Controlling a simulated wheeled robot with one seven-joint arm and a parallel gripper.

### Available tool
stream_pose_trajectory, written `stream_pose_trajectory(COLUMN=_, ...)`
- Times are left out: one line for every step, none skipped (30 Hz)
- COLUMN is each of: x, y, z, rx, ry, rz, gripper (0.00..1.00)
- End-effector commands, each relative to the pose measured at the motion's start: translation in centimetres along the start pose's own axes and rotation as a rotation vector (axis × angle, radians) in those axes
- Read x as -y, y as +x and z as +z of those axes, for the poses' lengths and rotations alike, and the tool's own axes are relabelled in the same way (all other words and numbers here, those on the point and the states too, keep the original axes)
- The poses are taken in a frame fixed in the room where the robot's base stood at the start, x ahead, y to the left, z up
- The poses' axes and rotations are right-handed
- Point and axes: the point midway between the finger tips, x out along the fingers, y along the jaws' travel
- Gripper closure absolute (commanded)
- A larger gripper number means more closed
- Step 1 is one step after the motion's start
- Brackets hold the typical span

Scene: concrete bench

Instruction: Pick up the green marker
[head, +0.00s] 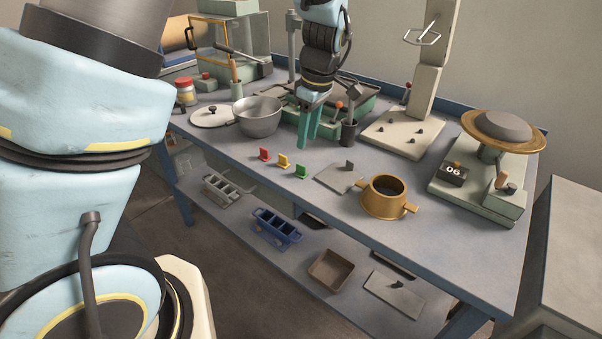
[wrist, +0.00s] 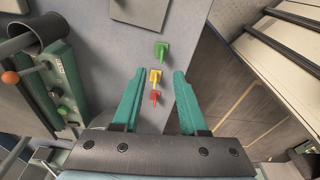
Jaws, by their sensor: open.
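The green marker (head: 301,171) stands on the bench top at the right end of a short row, next to the yellow marker (head: 283,161) and the red marker (head: 264,154). My gripper (head: 307,143) is open and points down behind the row in the head view. In the wrist view, the green marker (wrist: 161,50) shows ahead of the gripper's fingertips (wrist: 160,72), not between them. The yellow marker (wrist: 155,77) and the red marker (wrist: 154,97) appear between the two teal fingers there. The gripper holds nothing.
A grey plate with an upright tab (head: 335,178) and a brass-coloured pot (head: 386,198) lie right of the green marker. A metal bowl (head: 258,118) and a dark cup with tools (head: 349,132) stand nearby. The bench's front edge is close to the markers.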

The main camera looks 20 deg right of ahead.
Motion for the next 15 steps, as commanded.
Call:
stream_pose_trajectory(x=0.1, y=0.8, z=-0.1, rx=0.0, ry=-0.001, rz=-0.005, gripper=0.57)
stream_pose_trajectory(x=0.1, y=1.3, z=-0.1, rx=0.0, ry=-0.002, rz=-0.005, gripper=0.57)
stream_pose_trajectory(x=0.1, y=1.8, z=-0.1, rx=0.0, ry=-0.001, rz=-0.004, gripper=0.57)
stream_pose_trajectory(x=0.1, y=2.2, z=-0.1, rx=0.001, ry=-0.001, rz=-0.004, gripper=0.57)
stream_pose_trajectory(x=0.1, y=2.5, z=0.0, rx=0.001, ry=0.0, rz=-0.004, gripper=0.57)
stream_pose_trajectory(x=0.1, y=2.8, z=0.0, rx=0.001, ry=0.0, rz=-0.002, gripper=0.57)
stream_pose_trajectory(x=0.1, y=2.9, z=0.0, rx=0.001, ry=0.0, rz=-0.001, gripper=0.57)
stream_pose_trajectory(x=0.1, y=3.0, z=0.0, rx=0.001, ry=0.0, rz=-0.001, gripper=0.57)
stream_pose_trajectory(x=0.1, y=3.3, z=-0.1, rx=0.001, ry=0.0, rz=-0.002, gripper=0.57)
stream_pose_trajectory(x=0.2, y=3.5, z=-0.1, rx=0.001, ry=0.0, rz=-0.003, gripper=0.57)
stream_pose_trajectory(x=0.2, y=3.8, z=-0.1, rx=0.001, ry=0.0, rz=-0.004, gripper=0.57)
stream_pose_trajectory(x=0.2, y=4.2, z=-0.2, rx=0.001, ry=-0.001, rz=-0.004, gripper=0.57)
stream_pose_trajectory(x=0.3, y=4.6, z=-0.2, rx=0.001, ry=-0.001, rz=-0.005, gripper=0.57)
stream_pose_trajectory(x=0.3, y=5.1, z=-0.2, rx=0.001, ry=0.0, rz=-0.005, gripper=0.57)
stream_pose_trajectory(x=0.4, y=5.7, z=-0.2, rx=0.001, ry=0.001, rz=-0.005, gripper=0.57)
